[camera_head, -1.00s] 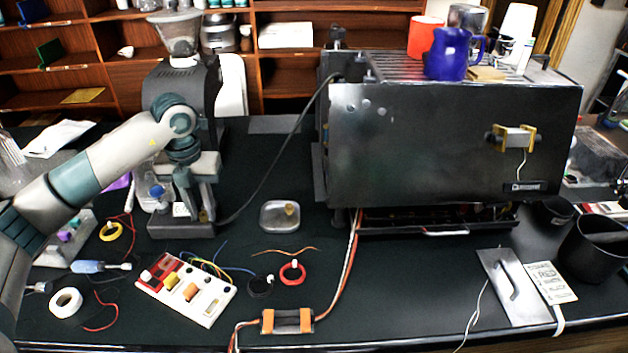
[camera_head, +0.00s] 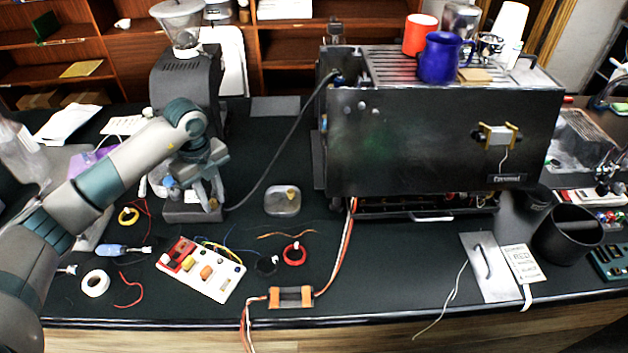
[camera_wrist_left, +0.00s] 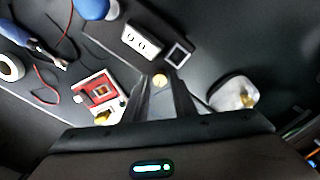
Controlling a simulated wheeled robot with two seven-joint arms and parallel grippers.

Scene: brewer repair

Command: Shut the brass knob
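Whether the fingers touch the knob is hard to tell. My right gripper is in neither view.
A clear dish (camera_head: 282,201) with a brass piece stands right of the base. A red and white switch board (camera_head: 201,270) lies in front. A blue-handled tool (camera_head: 121,250) and tape rolls lie left. The large espresso machine (camera_head: 425,140) fills the right; a dark cable crosses between.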

